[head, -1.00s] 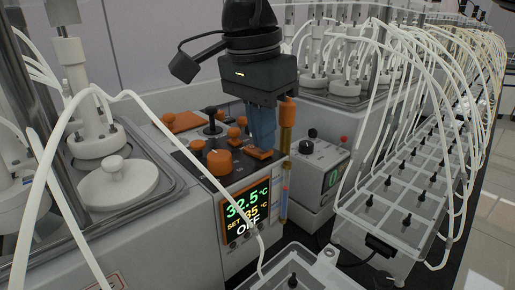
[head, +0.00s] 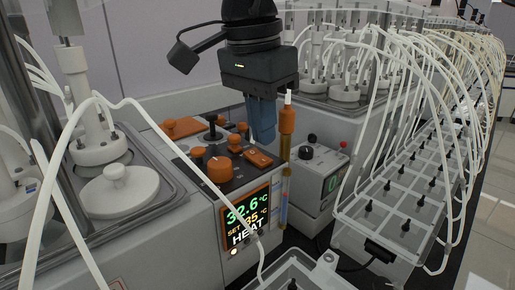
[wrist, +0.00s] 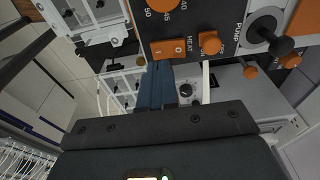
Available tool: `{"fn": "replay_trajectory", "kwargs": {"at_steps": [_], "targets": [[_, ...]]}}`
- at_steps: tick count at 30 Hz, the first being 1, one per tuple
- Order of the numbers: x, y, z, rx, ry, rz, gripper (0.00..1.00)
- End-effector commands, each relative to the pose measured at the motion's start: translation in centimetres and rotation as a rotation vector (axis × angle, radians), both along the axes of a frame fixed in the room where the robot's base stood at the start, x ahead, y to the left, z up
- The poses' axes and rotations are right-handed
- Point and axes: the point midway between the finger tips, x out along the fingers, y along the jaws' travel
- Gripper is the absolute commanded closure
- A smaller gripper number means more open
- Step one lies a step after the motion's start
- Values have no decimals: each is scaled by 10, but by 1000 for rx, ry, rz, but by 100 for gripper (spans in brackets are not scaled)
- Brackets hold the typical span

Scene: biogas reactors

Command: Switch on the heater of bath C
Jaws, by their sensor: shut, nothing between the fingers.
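The bath's control unit has a display (head: 246,217) reading 32.6 °C, SET 35 °C and HEAT. A small lamp (head: 234,251) below it is lit. The orange heater rocker switch (head: 258,158) is on the dark top panel, behind and right of the big orange knob (head: 219,168). In the wrist view the rocker (wrist: 168,48) is beside the word HEAT. My gripper (head: 264,141) is shut and empty, its blue fingers pointing down just above the rocker, seemingly apart from it. Its fingers also show in the wrist view (wrist: 156,72). I see no readable bath letter.
An orange-topped glass tube (head: 286,150) stands right beside my fingers. White hoses arch across the front left and over the clear racks (head: 400,205) at right. A white pump box (head: 318,172) stands behind right. A lidded bath vessel (head: 118,190) is at left.

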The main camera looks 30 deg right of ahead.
Motion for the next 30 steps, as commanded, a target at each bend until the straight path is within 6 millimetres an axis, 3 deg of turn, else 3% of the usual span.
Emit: {"fn": "replay_trajectory", "kwargs": {"at_steps": [16,30], "targets": [[0,0,42,-1,0,0,100],[0,0,44,0,0,0,100]]}}
